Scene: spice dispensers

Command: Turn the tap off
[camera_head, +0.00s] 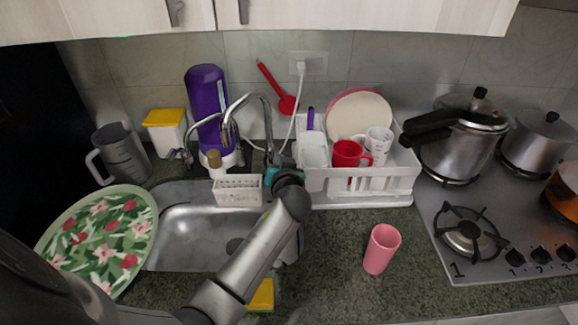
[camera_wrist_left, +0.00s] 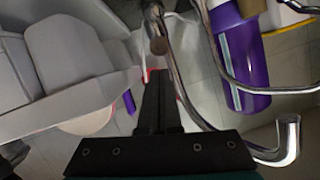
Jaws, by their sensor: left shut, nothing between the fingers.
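The chrome tap (camera_head: 262,98) rises behind the sink (camera_head: 195,232), its curved spout over the back of the basin. In the left wrist view the tap's bent pipe (camera_wrist_left: 187,85) runs just right of my fingers. A short metal lever with a rounded end (camera_wrist_left: 158,43) shows just beyond the fingertips, and a gap or contact cannot be told. My left gripper (camera_head: 272,172) is at the tap's base, its fingers mostly hidden in the head view by my wrist. In the wrist view its black fingers (camera_wrist_left: 160,78) are together and empty. No water stream is visible. My right gripper is not in view.
The white dish rack (camera_head: 385,186) with cups and plates stands close right of my gripper. A white sponge basket (camera_head: 238,190) and purple bottle (camera_head: 205,85) stand left.

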